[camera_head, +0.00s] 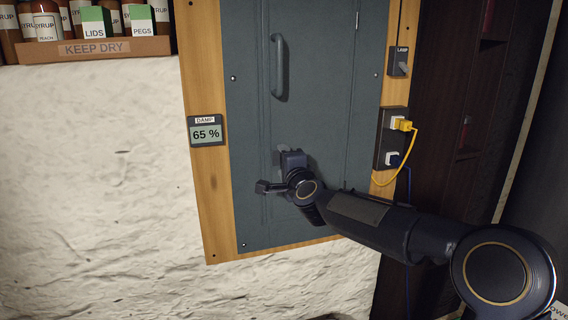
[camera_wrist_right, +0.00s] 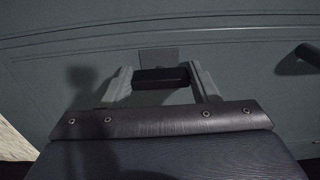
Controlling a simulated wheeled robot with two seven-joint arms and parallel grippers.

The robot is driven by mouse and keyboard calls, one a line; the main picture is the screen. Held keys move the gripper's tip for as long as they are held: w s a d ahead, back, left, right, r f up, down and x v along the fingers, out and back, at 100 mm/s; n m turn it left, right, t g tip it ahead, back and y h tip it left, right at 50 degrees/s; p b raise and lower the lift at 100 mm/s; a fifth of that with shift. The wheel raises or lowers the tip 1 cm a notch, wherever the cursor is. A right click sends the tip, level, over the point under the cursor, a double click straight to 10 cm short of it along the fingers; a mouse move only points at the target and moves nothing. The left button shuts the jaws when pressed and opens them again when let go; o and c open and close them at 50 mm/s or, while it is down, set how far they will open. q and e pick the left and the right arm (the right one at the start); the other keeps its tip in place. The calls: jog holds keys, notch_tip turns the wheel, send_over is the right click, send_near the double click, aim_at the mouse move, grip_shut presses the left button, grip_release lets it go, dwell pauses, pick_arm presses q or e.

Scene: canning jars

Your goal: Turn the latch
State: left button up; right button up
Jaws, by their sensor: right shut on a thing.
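A grey-blue cabinet door (camera_head: 335,120) in a wooden frame fills the middle of the head view. The latch, a dark bar on a small grey plate, shows in the right wrist view (camera_wrist_right: 162,76). My right gripper (camera_wrist_right: 162,85) is at the lower left of the door, its two fingers shut on the dark bar, one at each end. In the head view my right gripper (camera_head: 283,157) and wrist hide most of the latch; only a bit of grey plate shows. My left gripper is not in view.
A vertical door handle (camera_head: 279,68) sits above the gripper. A damp meter (camera_head: 206,131) reading 65 % is on the left frame. Sockets with a yellow plug (camera_head: 402,125) and a lamp switch (camera_head: 398,62) are at right. A shelf (camera_head: 115,48) holds boxes and bottles.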

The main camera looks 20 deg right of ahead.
jog(key=o, duration=1)
jog(key=shift+s, duration=0.1)
jog(key=s+b, duration=0.2)
jog(key=s, duration=0.5)
jog(key=shift+s+d, duration=0.15)
jog(key=shift+s, duration=0.2)
